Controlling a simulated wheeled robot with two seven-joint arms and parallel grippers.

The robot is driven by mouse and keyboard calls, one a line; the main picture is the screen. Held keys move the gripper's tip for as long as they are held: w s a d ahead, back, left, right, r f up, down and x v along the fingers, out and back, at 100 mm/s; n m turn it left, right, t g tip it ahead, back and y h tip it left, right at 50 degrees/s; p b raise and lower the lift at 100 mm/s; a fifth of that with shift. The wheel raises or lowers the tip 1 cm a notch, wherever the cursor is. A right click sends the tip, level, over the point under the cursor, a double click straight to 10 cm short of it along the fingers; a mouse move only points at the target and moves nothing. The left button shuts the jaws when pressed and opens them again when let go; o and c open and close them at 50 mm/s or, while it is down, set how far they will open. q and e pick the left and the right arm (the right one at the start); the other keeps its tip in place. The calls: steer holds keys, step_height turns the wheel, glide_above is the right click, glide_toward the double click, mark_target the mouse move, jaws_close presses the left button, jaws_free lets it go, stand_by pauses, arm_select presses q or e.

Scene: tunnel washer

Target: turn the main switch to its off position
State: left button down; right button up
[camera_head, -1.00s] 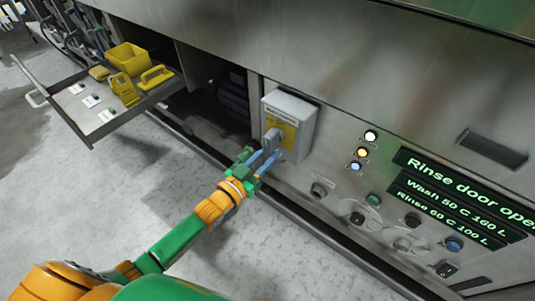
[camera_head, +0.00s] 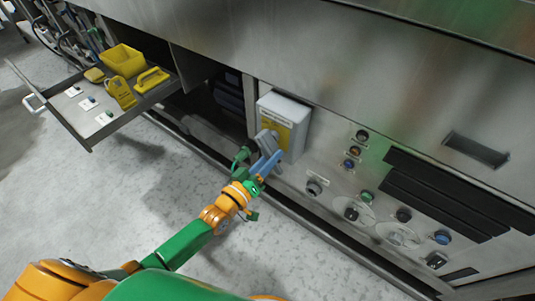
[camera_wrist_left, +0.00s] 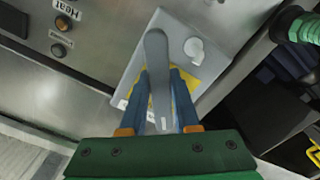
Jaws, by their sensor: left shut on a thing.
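The main switch (camera_head: 286,112) is a light grey box with a yellow plate on the machine's steel front, left of the control panel. Its grey lever handle (camera_head: 266,139) sticks out from the plate. The handle also shows in the left wrist view (camera_wrist_left: 157,70), running lengthwise between my blue fingers. My left gripper (camera_head: 272,154) is shut on the handle, one finger on each side (camera_wrist_left: 164,82). The fingers hide part of the yellow plate, and its markings are too small to read. My right gripper is not in view.
Right of the switch are dark indicator lamps (camera_head: 354,151), several knobs and buttons, and dark display strips (camera_head: 440,190). An open drawer (camera_head: 70,122) with a yellow bin (camera_head: 124,61) and padlock-like tag (camera_head: 121,92) juts out at left. The floor between is clear.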

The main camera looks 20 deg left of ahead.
arm_select(q)
steer(key=shift+s+d+r+n, duration=0.1)
steer(key=shift+d+r+n, duration=0.1)
steer(key=shift+n, duration=0.4)
steer(key=n, duration=0.1)
steer(key=n+p, duration=0.1)
steer(key=n, duration=0.1)
steer(key=r+n, duration=0.1)
steer(key=shift+s+d+r, duration=0.1)
steer(key=shift+s+d, duration=0.05)
steer(key=shift+d, duration=0.25)
steer(key=n, duration=0.1)
steer(key=r+n, duration=0.1)
steer(key=n, duration=0.1)
steer(key=shift+d+p, duration=0.15)
steer(key=shift+p, duration=0.2)
steer(key=shift+r+n, duration=0.3)
steer(key=shift+n, duration=1)
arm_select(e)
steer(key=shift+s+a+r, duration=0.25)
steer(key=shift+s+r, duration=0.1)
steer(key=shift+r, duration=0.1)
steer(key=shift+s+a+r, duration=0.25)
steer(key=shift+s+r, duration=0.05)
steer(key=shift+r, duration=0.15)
